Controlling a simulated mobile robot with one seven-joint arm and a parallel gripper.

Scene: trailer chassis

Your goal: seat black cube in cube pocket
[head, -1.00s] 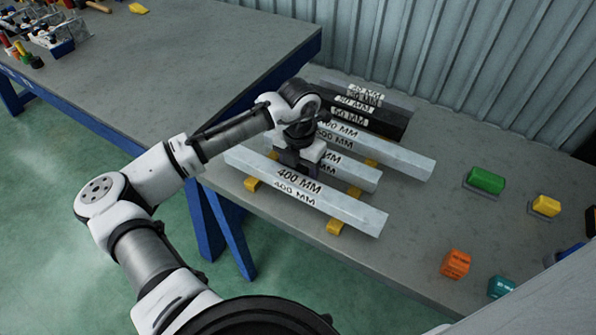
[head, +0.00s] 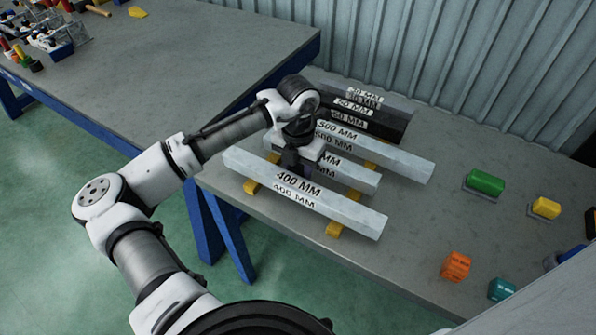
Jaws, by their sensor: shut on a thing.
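My gripper (head: 294,165) points down among the light grey beams at the middle of the bench, over the left part of the middle beam (head: 355,175). It is shut on a dark thing, mostly hidden between the dark fingers. I cannot make out its shape or tell for sure that it is the black cube. How far the fingers are above the beams is unclear. A dark block (head: 591,222) is cut off by the right edge. I cannot identify the cube pocket in this view.
A front beam marked 400 MM (head: 350,215) and a 500 MM beam (head: 405,160) flank the middle one on yellow supports (head: 335,229). Dark bars (head: 390,125) lie behind. Green (head: 486,182), yellow (head: 546,207), orange (head: 455,266) and teal (head: 501,288) blocks stand right.

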